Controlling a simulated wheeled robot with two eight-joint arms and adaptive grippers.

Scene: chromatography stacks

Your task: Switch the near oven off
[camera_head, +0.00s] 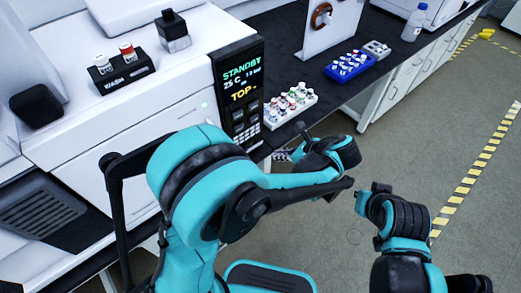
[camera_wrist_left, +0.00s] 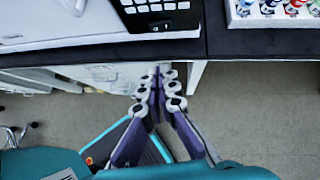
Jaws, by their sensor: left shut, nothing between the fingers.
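The near oven is a white instrument (camera_head: 140,125) on the bench at left, with a black control panel (camera_head: 238,92). The panel's keypad shows at the top of the left wrist view (camera_wrist_left: 160,14). I cannot make out a power switch. My left gripper (camera_head: 281,155) is shut and empty, low in front of the bench edge and below the panel. Its fingertips (camera_wrist_left: 165,72) are close together and apart from the keypad in the picture.
A white vial rack (camera_head: 290,106) stands right of the panel, with a blue rack (camera_head: 349,66) and a bottle (camera_head: 414,22) farther along. A small black vial holder (camera_head: 122,72) sits on the instrument. Open floor (camera_head: 470,215) lies to the right.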

